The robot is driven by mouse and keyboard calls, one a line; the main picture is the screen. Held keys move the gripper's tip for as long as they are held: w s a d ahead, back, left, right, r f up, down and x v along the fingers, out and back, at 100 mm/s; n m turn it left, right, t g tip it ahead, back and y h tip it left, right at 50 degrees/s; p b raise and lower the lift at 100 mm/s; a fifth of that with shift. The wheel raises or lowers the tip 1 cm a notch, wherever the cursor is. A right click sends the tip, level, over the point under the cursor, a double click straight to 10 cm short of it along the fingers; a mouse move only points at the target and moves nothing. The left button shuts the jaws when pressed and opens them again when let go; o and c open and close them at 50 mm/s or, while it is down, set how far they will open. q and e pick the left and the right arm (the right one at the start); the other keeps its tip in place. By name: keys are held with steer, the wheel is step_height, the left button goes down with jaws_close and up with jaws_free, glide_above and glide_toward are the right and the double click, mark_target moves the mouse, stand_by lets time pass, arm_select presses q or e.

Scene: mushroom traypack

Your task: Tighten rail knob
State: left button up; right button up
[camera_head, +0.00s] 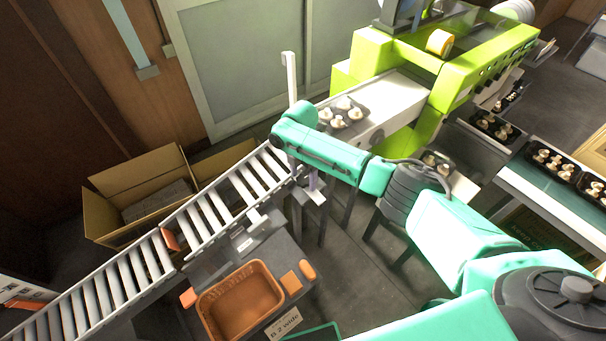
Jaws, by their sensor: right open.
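The roller conveyor (127,270) slopes from the lower left up to the white packing bed, with metal side rails. A white bracket (245,241) sits on its near rail. My right arm reaches in from the right across the conveyor's upper end. My right gripper (314,191) hangs below the wrist, open, beside the upper end of the near rail. A pale upright post (290,80) stands just behind the wrist. I cannot make out the rail knob; the wrist and gripper cover part of that area. My left gripper is not in view.
An orange basket (238,303) stands on a grey stand below the conveyor. An open cardboard box (143,190) lies behind it. A green machine (455,75) with a mushroom tray (342,120) on its bed is at the back. More mushroom trays stand at right.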

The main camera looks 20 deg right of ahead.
jaws_close()
steer(key=shift+r, duration=0.1)
